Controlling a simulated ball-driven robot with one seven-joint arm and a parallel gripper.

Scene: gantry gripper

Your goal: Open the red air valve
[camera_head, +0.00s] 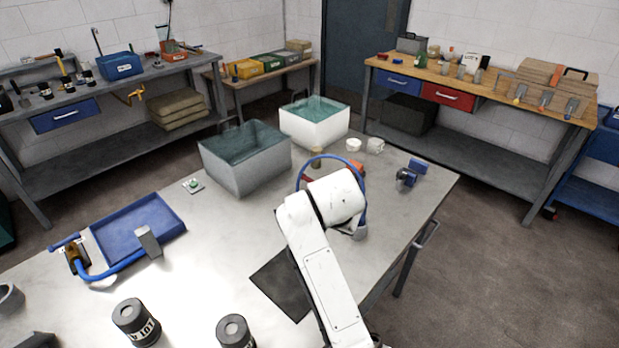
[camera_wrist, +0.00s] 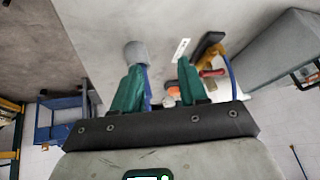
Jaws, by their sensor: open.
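A red valve handle (camera_wrist: 212,72) shows in the wrist view beside a brass-yellow fitting (camera_wrist: 208,52) with a blue hose (camera_wrist: 231,78). It lies just right of my right-hand finger, and I see no contact. In the head view, a small red part (camera_head: 307,178) shows beside a brass fitting (camera_head: 317,156) and a blue hose loop (camera_head: 322,157), partly behind my white arm. My gripper (camera_wrist: 160,82) has two green fingers, apart and with nothing held between them. My arm hides the gripper in the head view.
A grey round piece (camera_wrist: 137,52) is near the left finger, and an orange piece (camera_wrist: 172,92) shows between the fingers. Two bins with green water, a grey one (camera_head: 243,172) and a white one (camera_head: 314,128), stand behind. A blue clamp-like part (camera_head: 416,172) lies right.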

